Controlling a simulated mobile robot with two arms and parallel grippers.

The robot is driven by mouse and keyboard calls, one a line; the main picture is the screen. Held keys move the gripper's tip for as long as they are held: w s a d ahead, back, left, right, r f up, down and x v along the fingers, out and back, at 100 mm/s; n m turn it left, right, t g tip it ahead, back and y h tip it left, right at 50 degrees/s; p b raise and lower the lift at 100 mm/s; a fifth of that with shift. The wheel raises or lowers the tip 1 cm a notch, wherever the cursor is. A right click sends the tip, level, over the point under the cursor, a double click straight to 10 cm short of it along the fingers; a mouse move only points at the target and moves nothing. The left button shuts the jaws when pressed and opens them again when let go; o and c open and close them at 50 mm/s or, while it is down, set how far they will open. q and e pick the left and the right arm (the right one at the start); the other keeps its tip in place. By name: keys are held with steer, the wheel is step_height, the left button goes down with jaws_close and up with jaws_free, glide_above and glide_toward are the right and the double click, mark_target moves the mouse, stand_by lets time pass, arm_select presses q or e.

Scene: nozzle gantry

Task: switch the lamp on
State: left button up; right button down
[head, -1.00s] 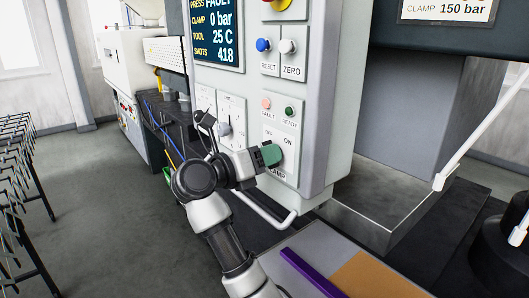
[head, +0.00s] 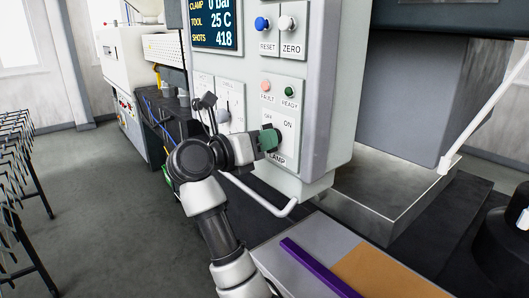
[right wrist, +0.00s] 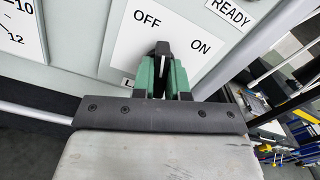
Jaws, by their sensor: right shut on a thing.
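The lamp switch is a black rotary knob (right wrist: 162,49) on a white plate (right wrist: 120,50) marked OFF and ON, seen in the right wrist view. In the head view its plate (head: 289,137) is low on the grey control panel, with the LAMP label partly hidden. My right gripper (head: 270,141) is at the knob, its green fingers shut on it from both sides; they also show in the right wrist view (right wrist: 163,80). A white line on the knob shows between the fingers. I cannot tell for certain which mark it points to. My left gripper is not in view.
Another dial plate (head: 229,103) is left of the gripper. A white handrail (head: 262,199) runs below the panel. A table (head: 318,250) stands in front.

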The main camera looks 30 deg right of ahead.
steer(key=shift+m+b, duration=5.2)
steer(key=shift+b, duration=1.5)
steer(key=c, duration=1.1)
jaws_free()
steer(key=shift+c, duration=0.2)
steer(key=shift+a, duration=0.15)
